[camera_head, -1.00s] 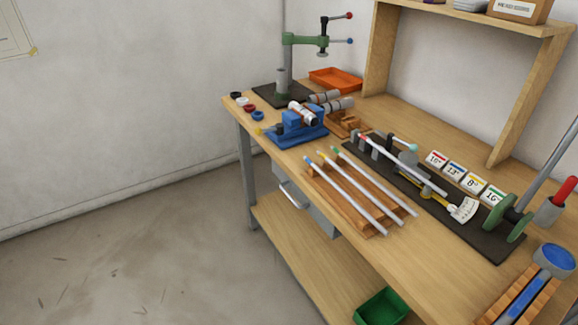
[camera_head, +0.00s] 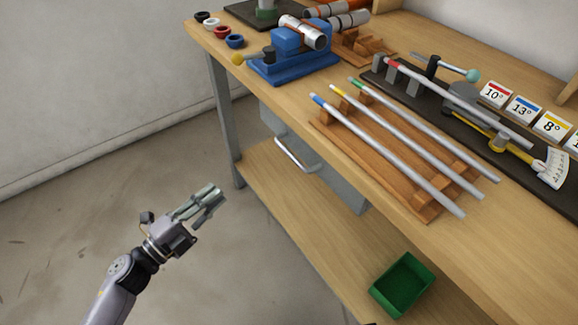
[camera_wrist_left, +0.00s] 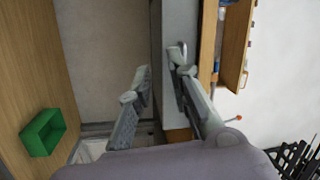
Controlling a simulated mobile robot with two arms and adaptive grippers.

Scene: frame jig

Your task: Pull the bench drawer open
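The grey bench drawer (camera_head: 340,183) hangs under the bench top, its front close to the bench's front edge; it looks shut. Its silver bar handle (camera_head: 295,157) is on the front face. My left gripper (camera_head: 215,195) is in the air in front of the bench, to the left of the handle and apart from it. In the left wrist view, the fingers (camera_wrist_left: 164,72) are spread with nothing between them, and the grey drawer (camera_wrist_left: 178,22) shows beyond the right finger. My right gripper is not in view.
On the bench top are a blue vise (camera_head: 295,55) with a pipe and a wooden rack (camera_head: 375,165) with three rods. A green bin (camera_head: 402,284) stands on the lower shelf (camera_head: 300,215). A grey bench leg (camera_head: 224,125) is left of the drawer. The floor in front is clear.

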